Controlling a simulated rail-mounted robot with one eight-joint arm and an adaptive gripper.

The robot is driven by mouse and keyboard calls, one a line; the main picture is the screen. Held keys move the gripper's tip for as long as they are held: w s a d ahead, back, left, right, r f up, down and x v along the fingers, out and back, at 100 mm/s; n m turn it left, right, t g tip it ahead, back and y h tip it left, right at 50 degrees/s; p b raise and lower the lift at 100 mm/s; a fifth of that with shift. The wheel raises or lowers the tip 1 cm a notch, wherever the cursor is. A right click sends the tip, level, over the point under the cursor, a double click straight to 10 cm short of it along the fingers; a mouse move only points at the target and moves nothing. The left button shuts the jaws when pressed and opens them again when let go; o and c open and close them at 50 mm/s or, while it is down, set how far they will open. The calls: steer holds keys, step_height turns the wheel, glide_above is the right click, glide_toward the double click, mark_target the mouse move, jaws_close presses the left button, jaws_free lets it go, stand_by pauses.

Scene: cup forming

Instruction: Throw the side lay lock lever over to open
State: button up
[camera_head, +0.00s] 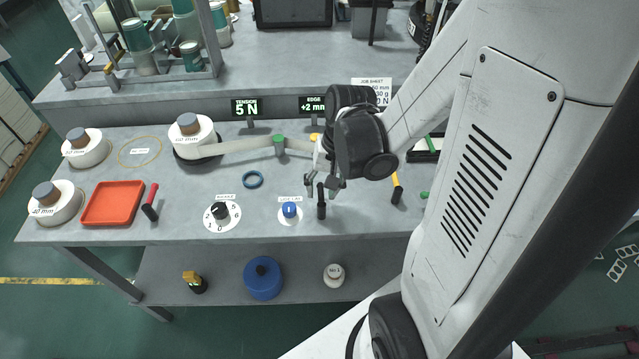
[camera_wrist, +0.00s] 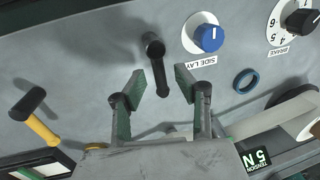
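A black lever (camera_head: 321,208) stands on the bench front, just right of the blue side lay knob (camera_head: 289,209). In the wrist view the lever (camera_wrist: 154,48) shows its pivot end and a short arm pointing toward my gripper. The blue knob (camera_wrist: 208,38) sits on a white dial labelled SIDE LAY. My gripper (camera_head: 323,183) hangs just above the lever. In the wrist view my gripper (camera_wrist: 161,80) is open, with one finger on either side of the lever's arm. I see gaps between both fingers and the lever.
A yellow-and-black handle (camera_head: 397,188) stands right of the lever. The brake dial (camera_head: 220,212) and a blue ring (camera_head: 253,179) lie left. A red tray (camera_head: 113,203) and white reels (camera_head: 194,136) are further left. Displays (camera_head: 246,107) stand behind.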

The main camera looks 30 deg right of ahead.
steer(key=shift+c, duration=0.5)
jaws_close()
steer(key=m, duration=0.1)
steer(key=s+m+b, duration=0.1)
steer(key=m, duration=0.2)
steer(key=shift+s+d+t+h, duration=0.15)
steer(key=shift+d+t+h, duration=0.15)
steer(key=shift+d, duration=0.1)
steer(key=m, duration=0.2)
steer(key=s+m+b, duration=0.1)
steer(key=m, duration=0.1)
steer(key=shift+d+h, duration=0.25)
steer(key=shift+h, duration=0.05)
steer(key=m, duration=0.1)
steer(key=s+m, duration=0.1)
steer(key=m, duration=0.3)
steer(key=shift+s+t+h+b, duration=0.3)
steer(key=shift+s+h+b, duration=0.05)
steer(key=shift+h+b, duration=0.05)
steer(key=shift+s+a+m+h, duration=0.1)
steer(key=shift+s+m+h, duration=0.1)
steer(key=shift+m, duration=0.6)
steer(key=shift+s+a+m+h, duration=0.1)
steer(key=shift+s+a+m, duration=0.1)
steer(key=shift+m, duration=0.6)
steer(key=shift+s+a+m+h, duration=0.1)
steer(key=shift+s+m, duration=0.1)
steer(key=shift+m, duration=0.6)
